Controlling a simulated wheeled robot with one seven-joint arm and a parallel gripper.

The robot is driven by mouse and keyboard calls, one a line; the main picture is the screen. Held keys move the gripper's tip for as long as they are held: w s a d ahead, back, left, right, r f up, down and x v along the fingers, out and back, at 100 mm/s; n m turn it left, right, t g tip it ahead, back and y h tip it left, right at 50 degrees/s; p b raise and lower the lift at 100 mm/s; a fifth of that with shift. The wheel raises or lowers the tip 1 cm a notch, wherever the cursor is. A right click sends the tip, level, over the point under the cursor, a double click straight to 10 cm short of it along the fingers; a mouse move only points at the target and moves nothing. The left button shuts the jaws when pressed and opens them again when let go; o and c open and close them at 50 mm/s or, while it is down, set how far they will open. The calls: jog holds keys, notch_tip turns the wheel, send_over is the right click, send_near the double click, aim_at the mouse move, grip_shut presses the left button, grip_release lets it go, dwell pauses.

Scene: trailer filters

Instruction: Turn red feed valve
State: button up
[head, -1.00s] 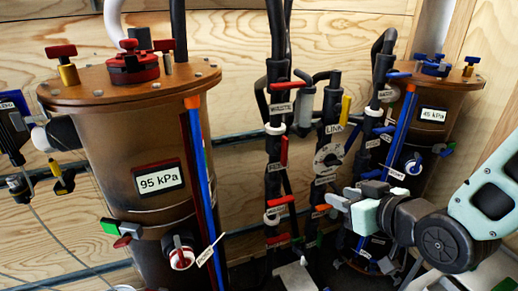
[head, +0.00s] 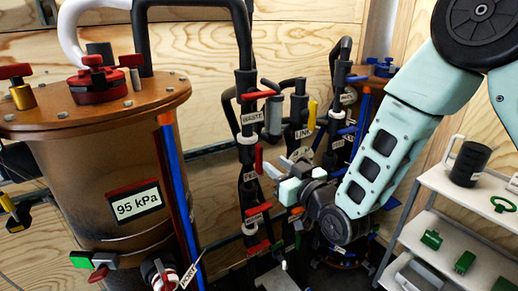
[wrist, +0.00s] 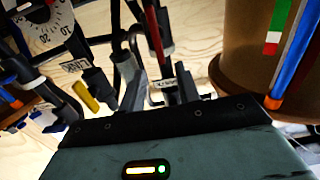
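The upright red valve handle (head: 258,158) is on a black vertical pipe, just above a white label (head: 250,177) too small to read surely. My gripper (head: 278,166) is just right of this handle in the head view, with its grey fingers toward the pipe. In the wrist view the gripper (wrist: 160,85) has its two fingers apart, with a gap between them. A long red handle (wrist: 152,30) shows beyond the gap, with a white label (wrist: 163,84) between the fingers. I cannot tell whether the fingers touch the handle.
A brown tank (head: 100,185) with a 95 kPa display (head: 135,202) stands left. Other red handles sit above (head: 258,95) and below (head: 258,208) on the same pipe. A yellow handle (head: 312,115) is close right. A white shelf (head: 440,215) stands at right.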

aim_at(262, 154)
jog(key=p+x, duration=0.1)
jog(key=x, duration=0.7)
jog(key=shift+w+a, duration=0.25)
jog(key=shift+w, duration=0.05)
grip_shut()
